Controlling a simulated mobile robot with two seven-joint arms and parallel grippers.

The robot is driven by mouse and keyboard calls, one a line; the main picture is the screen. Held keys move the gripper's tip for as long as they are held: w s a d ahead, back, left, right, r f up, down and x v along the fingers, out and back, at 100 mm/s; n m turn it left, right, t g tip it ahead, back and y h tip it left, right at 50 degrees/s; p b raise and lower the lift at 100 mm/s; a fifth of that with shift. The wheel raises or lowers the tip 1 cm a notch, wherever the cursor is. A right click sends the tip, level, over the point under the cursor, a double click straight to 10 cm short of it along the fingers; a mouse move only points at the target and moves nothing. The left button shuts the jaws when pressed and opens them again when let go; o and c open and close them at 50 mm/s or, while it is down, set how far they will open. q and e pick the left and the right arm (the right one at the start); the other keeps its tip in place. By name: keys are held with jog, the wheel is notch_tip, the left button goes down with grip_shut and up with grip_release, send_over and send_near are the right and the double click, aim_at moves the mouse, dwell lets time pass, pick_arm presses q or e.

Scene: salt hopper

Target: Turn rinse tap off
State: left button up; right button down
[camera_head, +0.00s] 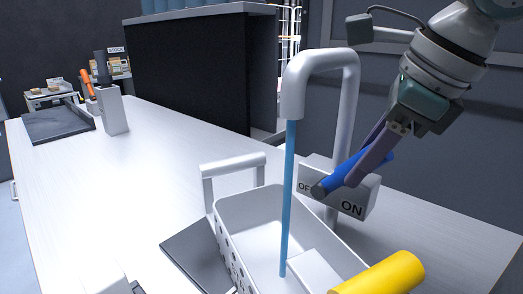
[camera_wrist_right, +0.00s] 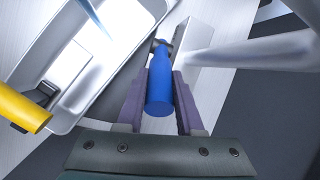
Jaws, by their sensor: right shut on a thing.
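The rinse tap (camera_head: 350,105) is a grey pipe bent over a white basket. A blue stream of water (camera_head: 287,200) runs from its spout. A control box (camera_head: 368,196) by its foot reads "ON" at the right and "OF", partly covered, at the left. The blue lever (camera_head: 345,174) slants across the box, its dark end by the "OF" lettering. My right gripper (camera_head: 362,172) is shut on the lever. In the right wrist view, the fingers (camera_wrist_right: 158,100) lie on both sides of the blue lever (camera_wrist_right: 159,82). My left gripper is out of view.
The perforated white basket (camera_head: 228,242) stands under the spout. A yellow cylinder (camera_head: 385,274) is at the front right, with a dark plate (camera_head: 195,252) left of the basket. A grey block with a dark top (camera_head: 112,110) stands farther back.

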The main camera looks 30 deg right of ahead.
dwell(0.8)
jog(key=shift+r, duration=0.1)
jog(key=shift+w+a+r+g+p, duration=0.15)
jog(key=shift+w+r+g+p, duration=0.2)
jog(key=shift+p, duration=0.6)
jog(key=shift+w+a+r+g+h+p, duration=0.1)
jog(key=shift+w+r+g+h+p, duration=0.05)
jog(key=shift+g+h+p, duration=0.25)
jog(key=shift+w+a+g+p, duration=0.1)
jog(key=shift+w+g+p, duration=0.2)
jog(key=shift+g, duration=0.25)
jog(key=c, duration=0.5)
grip_release()
jog(key=shift+c, duration=0.2)
